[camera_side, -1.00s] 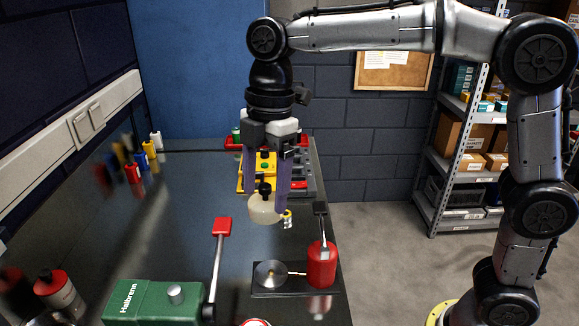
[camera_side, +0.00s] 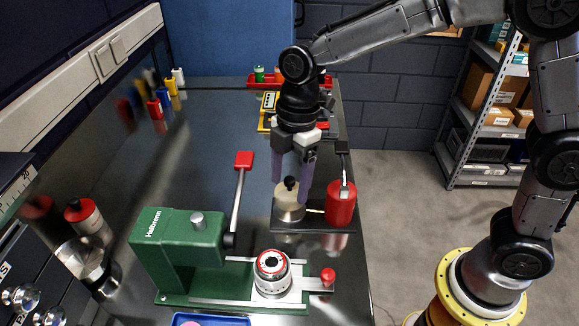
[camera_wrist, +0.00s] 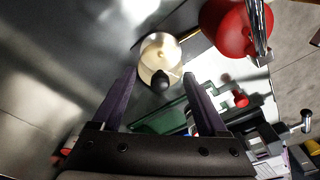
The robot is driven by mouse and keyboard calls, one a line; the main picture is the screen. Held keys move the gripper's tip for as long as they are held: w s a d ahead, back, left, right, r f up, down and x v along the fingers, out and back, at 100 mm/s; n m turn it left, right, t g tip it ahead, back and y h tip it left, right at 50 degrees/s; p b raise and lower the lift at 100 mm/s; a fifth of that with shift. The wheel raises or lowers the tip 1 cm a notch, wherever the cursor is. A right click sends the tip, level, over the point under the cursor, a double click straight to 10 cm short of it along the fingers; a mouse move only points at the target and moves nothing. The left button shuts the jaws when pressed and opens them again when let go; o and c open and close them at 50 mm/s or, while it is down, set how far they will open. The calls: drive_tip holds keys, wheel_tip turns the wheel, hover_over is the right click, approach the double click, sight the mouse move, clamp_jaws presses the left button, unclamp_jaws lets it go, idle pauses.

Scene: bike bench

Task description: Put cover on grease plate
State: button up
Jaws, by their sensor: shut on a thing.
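The cover (camera_side: 287,193) is a pale cream cap with a black knob on top. My gripper (camera_side: 292,187) points down with its purple fingers either side of the cover, shut on it. The grease plate (camera_side: 291,214) is a shiny round metal disc on a dark base, directly below the cover in the side view. Whether the cover touches the plate or hovers just above it I cannot tell. In the wrist view the cover's black knob (camera_wrist: 160,83) shows between the fingertips, and the pale round plate (camera_wrist: 163,48) shows just beyond it.
A red oil can (camera_side: 341,207) stands right beside the plate on the same base. A green vise-like machine (camera_side: 178,240) with a red-handled lever (camera_side: 243,160) stands in front and left. A round red-and-silver part (camera_side: 272,270) sits near the front. The bench middle-left is clear.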

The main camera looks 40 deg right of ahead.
sight(295, 186)
drive_tip(key=shift+f, duration=0.85)
drive_tip(key=shift+f, duration=0.6)
idle(0.9)
drive_tip(key=o, duration=1.1)
drive_tip(key=shift+c, duration=0.2)
wheel_tip(295, 186, up, 11)
drive_tip(key=d, duration=0.1)
drive_tip(key=shift+d, duration=0.15)
drive_tip(key=shift+d, duration=0.1)
